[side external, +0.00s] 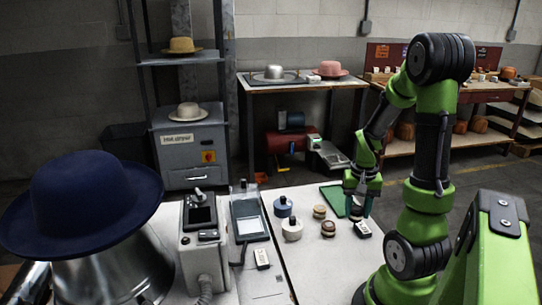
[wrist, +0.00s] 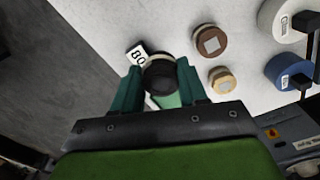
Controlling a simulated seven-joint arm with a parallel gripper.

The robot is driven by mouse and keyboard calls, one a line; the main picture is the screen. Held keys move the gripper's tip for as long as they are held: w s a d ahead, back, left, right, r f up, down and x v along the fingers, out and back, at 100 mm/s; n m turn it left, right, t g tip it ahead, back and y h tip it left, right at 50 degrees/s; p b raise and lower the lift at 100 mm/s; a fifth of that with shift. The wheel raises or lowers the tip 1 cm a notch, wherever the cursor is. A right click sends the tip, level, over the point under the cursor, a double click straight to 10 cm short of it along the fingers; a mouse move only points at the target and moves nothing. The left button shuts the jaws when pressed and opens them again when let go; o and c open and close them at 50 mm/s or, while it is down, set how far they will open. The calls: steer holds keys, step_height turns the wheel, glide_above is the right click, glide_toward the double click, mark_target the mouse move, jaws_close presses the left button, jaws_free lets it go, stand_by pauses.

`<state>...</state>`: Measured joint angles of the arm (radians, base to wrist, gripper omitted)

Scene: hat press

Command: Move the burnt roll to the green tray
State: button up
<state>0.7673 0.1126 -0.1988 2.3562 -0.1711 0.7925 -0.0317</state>
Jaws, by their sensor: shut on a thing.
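My gripper (side external: 360,210) is shut on a dark, nearly black roll with a pale band, the burnt roll (wrist: 160,74). In the wrist view the roll sits between the two dark green fingertips. In the side view it is mostly hidden by the fingers. The green tray (side external: 332,199) lies flat on the white table, just left of my gripper. A small piece of it shows between the fingers in the wrist view (wrist: 168,101). I cannot tell how high the roll is above the table.
A brown roll (wrist: 209,42) and a tan roll (wrist: 221,79) stand nearby. Blue (side external: 283,206) and white (side external: 292,228) knobbed weights stand left of them. A white number tag (side external: 362,229) lies close to my gripper. The table edge is near.

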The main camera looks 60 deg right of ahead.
glide_above(339, 200)
steer(key=shift+s+f, duration=0.15)
steer(key=shift+f, duration=2.35)
steer(key=shift+f, duration=0.1)
steer(key=o, duration=1)
steer(key=shift+o, duration=0.2)
